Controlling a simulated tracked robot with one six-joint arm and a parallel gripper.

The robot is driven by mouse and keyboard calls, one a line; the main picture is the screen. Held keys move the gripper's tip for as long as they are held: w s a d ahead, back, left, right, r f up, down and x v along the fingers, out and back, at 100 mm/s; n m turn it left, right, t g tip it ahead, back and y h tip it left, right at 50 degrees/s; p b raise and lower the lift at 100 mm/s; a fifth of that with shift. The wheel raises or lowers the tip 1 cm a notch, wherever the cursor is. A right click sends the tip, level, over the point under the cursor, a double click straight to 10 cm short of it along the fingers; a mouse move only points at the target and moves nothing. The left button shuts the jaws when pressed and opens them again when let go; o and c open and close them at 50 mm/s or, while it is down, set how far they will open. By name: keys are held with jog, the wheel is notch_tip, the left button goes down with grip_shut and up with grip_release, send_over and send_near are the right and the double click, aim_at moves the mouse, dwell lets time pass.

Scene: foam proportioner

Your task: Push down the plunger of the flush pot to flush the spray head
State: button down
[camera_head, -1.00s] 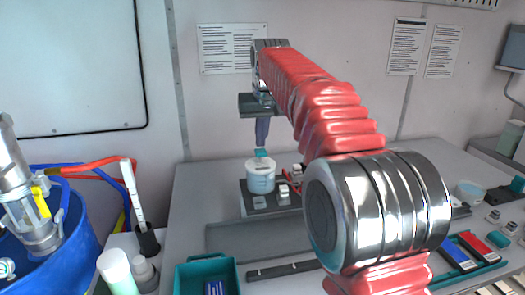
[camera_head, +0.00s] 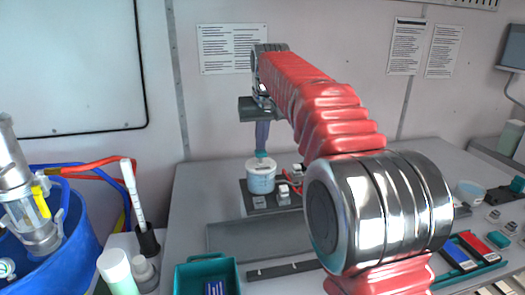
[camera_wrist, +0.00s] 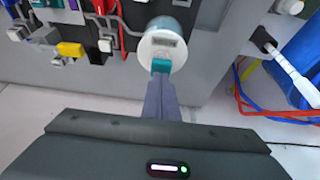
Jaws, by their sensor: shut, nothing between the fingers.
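The flush pot (camera_head: 261,179) is a white cylinder with a pale blue band, upright on a dark base plate on the bench. It also shows in the wrist view (camera_wrist: 165,45). My gripper (camera_head: 262,150) points down over the pot, its blue-grey fingers shut with nothing between them. A teal piece (camera_wrist: 160,66) shows at the fingertips, over the pot's top. I cannot tell whether it is the plunger's cap or the finger ends. The plunger's stem is not visible, and contact with the top is unclear. The spray head cannot be made out.
Small switches (camera_head: 284,195) and red leads sit beside the pot on the plate. A teal bin (camera_head: 207,277) stands at the front. A blue bucket (camera_head: 62,255) with hoses is at the left. Red and blue blocks (camera_head: 468,247) lie in a tray at the right.

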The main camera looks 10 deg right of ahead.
jog(key=shift+f, duration=0.9)
jog(key=shift+r, duration=4)
jog(key=shift+s, duration=0.1)
